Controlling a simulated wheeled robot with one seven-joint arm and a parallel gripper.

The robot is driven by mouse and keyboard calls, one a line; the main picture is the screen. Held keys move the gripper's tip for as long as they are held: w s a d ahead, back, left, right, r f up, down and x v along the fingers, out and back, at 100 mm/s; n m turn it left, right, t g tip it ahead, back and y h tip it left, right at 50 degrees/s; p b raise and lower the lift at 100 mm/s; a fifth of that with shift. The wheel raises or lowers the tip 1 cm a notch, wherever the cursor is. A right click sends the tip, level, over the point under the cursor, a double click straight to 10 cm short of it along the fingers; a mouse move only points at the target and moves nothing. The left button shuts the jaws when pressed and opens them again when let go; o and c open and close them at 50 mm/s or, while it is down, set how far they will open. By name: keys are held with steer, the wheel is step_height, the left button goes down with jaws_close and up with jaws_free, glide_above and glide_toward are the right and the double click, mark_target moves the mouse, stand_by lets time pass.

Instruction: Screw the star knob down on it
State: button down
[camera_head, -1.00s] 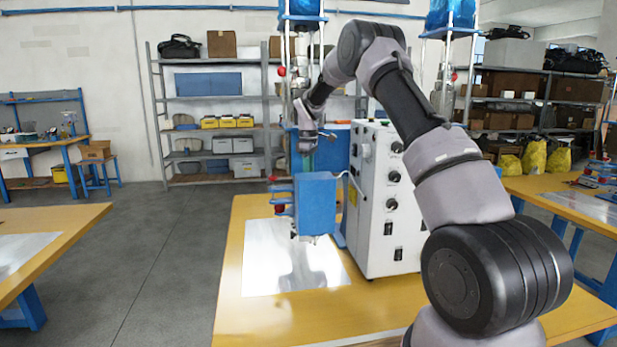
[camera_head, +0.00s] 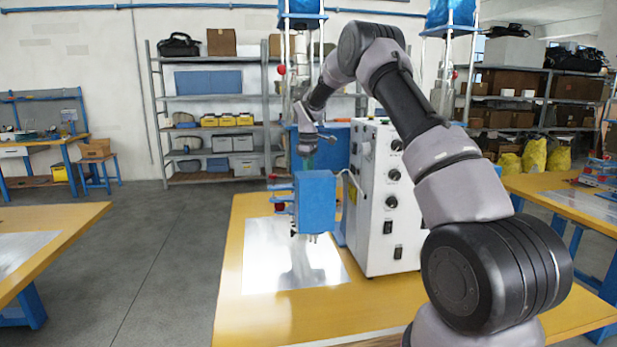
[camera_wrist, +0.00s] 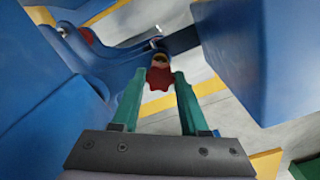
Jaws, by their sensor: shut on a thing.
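A red star knob (camera_wrist: 160,78) sits between the green fingertips of my gripper (camera_wrist: 159,82) in the wrist view, and the fingers are shut on it. A small round brownish part shows right beyond the knob. I cannot tell whether the knob is seated on a thread. The blue machine head (camera_head: 315,202) stands over the table in the head view, and blue machine parts surround the knob in the wrist view. My gripper (camera_head: 306,160) is above and behind this head in the head view, where the knob cannot be made out.
The white control cabinet (camera_head: 385,200) with black dials stands right of the blue head. A shiny metal plate (camera_head: 270,275) lies on the yellow table (camera_head: 235,320). Blue walls flank my fingers closely in the wrist view. Another red knob (camera_wrist: 85,36) shows at upper left there.

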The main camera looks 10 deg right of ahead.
steer(key=shift+f, duration=0.85)
stand_by(1.4)
steer(key=m, duration=0.4)
steer(key=shift+m, duration=0.4)
steer(key=m, duration=0.8)
steer(key=shift+m, duration=0.3)
steer(key=m, duration=0.6)
steer(key=shift+c, duration=2.3)
jaws_free()
